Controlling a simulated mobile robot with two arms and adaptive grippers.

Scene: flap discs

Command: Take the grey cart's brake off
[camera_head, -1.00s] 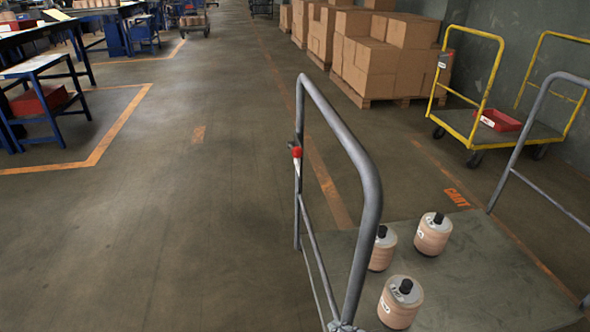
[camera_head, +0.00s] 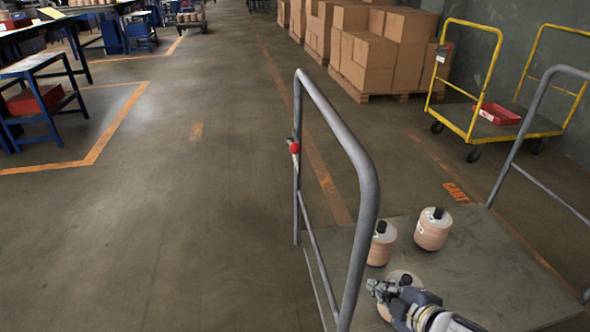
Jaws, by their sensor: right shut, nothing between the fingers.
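The grey cart's tubular handle frame (camera_head: 369,200) stands in the middle of the view, with its flat deck (camera_head: 480,262) to the right. A small brake lever with a red knob (camera_head: 295,148) sits on the handle's far left post. My right gripper (camera_head: 372,288) is shut and empty. My left gripper is out of view.
A yellow cart (camera_head: 470,120) with a red tray (camera_head: 500,113) stands at the back right, near stacked cardboard boxes (camera_head: 376,62). The floor left of the grey cart is clear.

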